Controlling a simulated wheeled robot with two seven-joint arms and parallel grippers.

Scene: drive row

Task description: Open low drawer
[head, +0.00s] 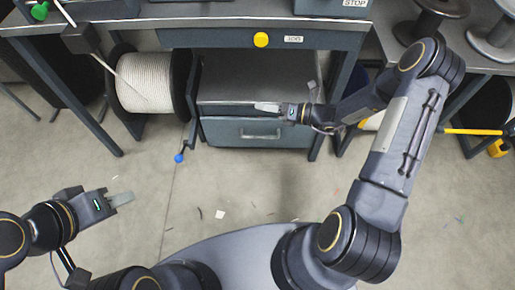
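The low drawer (225,133) is in the head view, under the bench at the middle. It has a blue-grey front with a pale bar handle (260,136), in a cabinet with a grey top (245,75). I see no clear gap showing the drawer pulled out. My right gripper (266,106) points left, just above the drawer front and handle, with no visible hold on the handle. My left gripper (123,198) is low at the left, over the floor, far from the drawer. The fingers of each gripper overlap in this view, so their opening is unclear.
A bench (130,14) spans the top, with a yellow knob (261,39) on its front. A reel of pale rope (145,83) stands left of the cabinet. A blue-ended lever (179,158) sticks out beside it. The floor before the drawer is mostly clear.

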